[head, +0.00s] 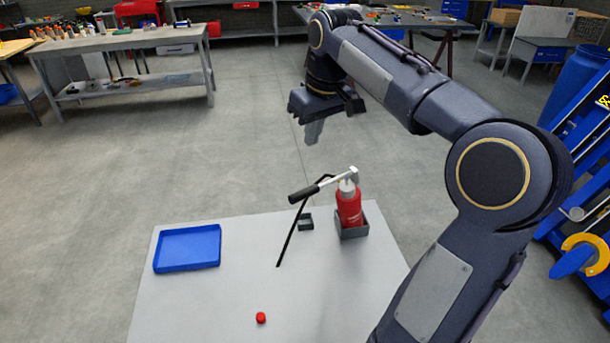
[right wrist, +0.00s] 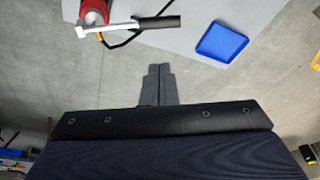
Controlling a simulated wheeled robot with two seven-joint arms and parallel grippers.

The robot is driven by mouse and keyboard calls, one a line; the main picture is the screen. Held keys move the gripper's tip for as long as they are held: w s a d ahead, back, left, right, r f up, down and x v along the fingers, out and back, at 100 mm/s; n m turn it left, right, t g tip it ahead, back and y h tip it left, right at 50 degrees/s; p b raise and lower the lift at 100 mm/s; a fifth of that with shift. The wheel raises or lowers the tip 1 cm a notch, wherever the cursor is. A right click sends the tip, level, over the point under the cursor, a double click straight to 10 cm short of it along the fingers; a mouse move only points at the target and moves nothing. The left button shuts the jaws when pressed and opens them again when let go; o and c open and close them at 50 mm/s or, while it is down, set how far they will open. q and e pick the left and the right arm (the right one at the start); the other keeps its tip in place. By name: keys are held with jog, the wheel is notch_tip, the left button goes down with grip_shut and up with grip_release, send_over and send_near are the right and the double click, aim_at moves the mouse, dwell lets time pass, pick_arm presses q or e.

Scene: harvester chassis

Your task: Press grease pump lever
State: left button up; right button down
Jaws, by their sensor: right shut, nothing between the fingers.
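The grease pump has a red body (head: 349,205) that stands upright in a grey holder (head: 354,230) on the table. Its lever (head: 316,188) has a black grip and slopes down to the left from the pump's top. A black hose (head: 289,238) hangs down to the table. My right gripper (head: 312,139) is shut and empty, above and beyond the pump, with fingers pointing down. In the right wrist view the shut fingers (right wrist: 159,75) are apart from the lever (right wrist: 155,23) and the red pump body (right wrist: 94,10). My left gripper is not in view.
The light table (head: 200,300) also bears a blue tray (head: 187,248) at left, a red cap (head: 261,318) near the front and a small dark block (head: 305,222) by the pump. Workbenches stand at the back. Blue equipment (head: 585,150) stands at far right.

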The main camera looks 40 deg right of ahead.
jog(key=shift+f, duration=0.1)
jog(key=p, duration=0.1)
send_near(305, 192)
jog(key=x, duration=0.2)
jog(key=w+x, duration=0.1)
jog(key=x, duration=0.2)
jog(key=shift+w+d+f, duration=0.1)
jog(key=shift+w+f, duration=0.05)
jog(key=shift+w, duration=0.05)
jog(key=shift+f, duration=0.65)
